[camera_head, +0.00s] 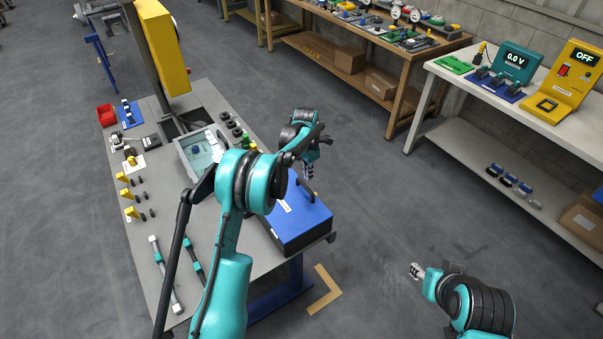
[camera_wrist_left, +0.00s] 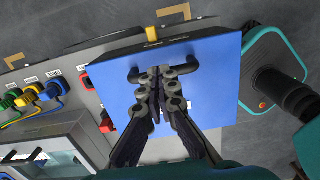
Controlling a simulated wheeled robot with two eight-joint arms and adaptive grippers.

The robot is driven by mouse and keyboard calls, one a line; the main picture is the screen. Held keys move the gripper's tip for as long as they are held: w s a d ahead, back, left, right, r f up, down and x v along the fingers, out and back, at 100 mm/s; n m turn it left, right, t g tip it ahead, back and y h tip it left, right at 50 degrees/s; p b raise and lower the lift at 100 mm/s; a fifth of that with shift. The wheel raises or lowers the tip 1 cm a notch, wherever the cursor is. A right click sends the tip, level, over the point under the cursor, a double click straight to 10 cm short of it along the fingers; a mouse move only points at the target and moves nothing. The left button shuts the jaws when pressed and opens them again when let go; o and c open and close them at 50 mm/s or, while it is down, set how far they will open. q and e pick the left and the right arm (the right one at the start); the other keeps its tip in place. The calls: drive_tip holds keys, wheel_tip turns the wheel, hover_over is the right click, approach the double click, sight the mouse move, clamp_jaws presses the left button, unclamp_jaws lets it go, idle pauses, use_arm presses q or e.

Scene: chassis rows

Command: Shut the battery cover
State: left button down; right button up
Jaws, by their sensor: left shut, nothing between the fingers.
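The battery cover (camera_head: 298,222) is a blue panel on top of a dark box at the front right corner of the grey workbench. It looks flat over the box; I cannot tell whether its edge is fully seated. It fills the middle of the left wrist view (camera_wrist_left: 212,100). A black bar handle (camera_wrist_left: 190,70) is on the cover. My left gripper (camera_wrist_left: 157,85) is shut and empty, its fingertips over the cover beside the handle; contact is unclear. In the head view the left gripper (camera_head: 308,174) is partly hidden by its arm. My right gripper (camera_head: 416,271) is away from the bench, too small to read.
A clear-lidded box (camera_head: 196,150) stands behind the cover on the workbench (camera_head: 150,210). Yellow latch (camera_wrist_left: 151,34) shows at the cover's edge. Blue, yellow and green plugs (camera_wrist_left: 52,86) sit beside it. A white bench (camera_head: 500,110) stands at the right, with open floor between.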

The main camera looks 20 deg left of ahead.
use_arm(q)
drive_tip(key=shift+w+d+f+b, duration=0.2)
drive_tip(key=shift+f, duration=0.35)
drive_tip(key=shift+w+d+f+b, duration=0.15)
drive_tip(key=shift+w+f, duration=0.05)
drive_tip(key=shift+f, duration=0.4)
drive_tip(key=shift+w+d+f+b, duration=0.2)
drive_tip(key=shift+f, duration=0.35)
use_arm(e)
drive_tip(key=shift+f, duration=0.75)
